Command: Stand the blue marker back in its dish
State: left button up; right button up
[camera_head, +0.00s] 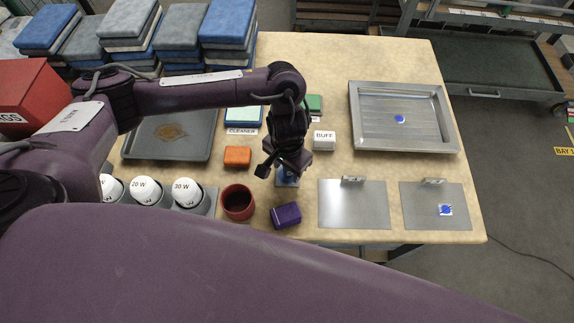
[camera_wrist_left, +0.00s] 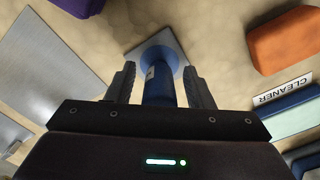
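A blue upright post with a wider round blue part, apparently the blue marker (camera_wrist_left: 158,88), shows in the left wrist view on a small grey square plate (camera_wrist_left: 180,45). My left gripper (camera_wrist_left: 159,70) points down at it, with one finger on each side. Narrow gaps show between fingers and post, so the gripper looks open around it. In the head view my left gripper (camera_head: 284,162) hides most of the post. A shallow grey metal dish (camera_head: 447,117) at the back right has a blue and white round spot (camera_head: 400,119). Whether this is the marker's dish, I cannot tell.
A red cup (camera_head: 238,202), a purple block (camera_head: 286,215) and an orange block (camera_head: 237,156) stand close around the gripper. A white BUFF block (camera_head: 324,140) is to its right. Two flat metal plates (camera_head: 345,210) (camera_head: 420,218) lie at front right. Stacked pads (camera_head: 180,35) stand at back left.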

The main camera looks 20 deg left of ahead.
pick_arm(q)
jog(key=shift+r, duration=0.3)
notch_tip(320, 180, up, 11)
jog(key=p, duration=0.4)
jog(key=shift+f, duration=0.2)
jog(key=shift+r, duration=0.55)
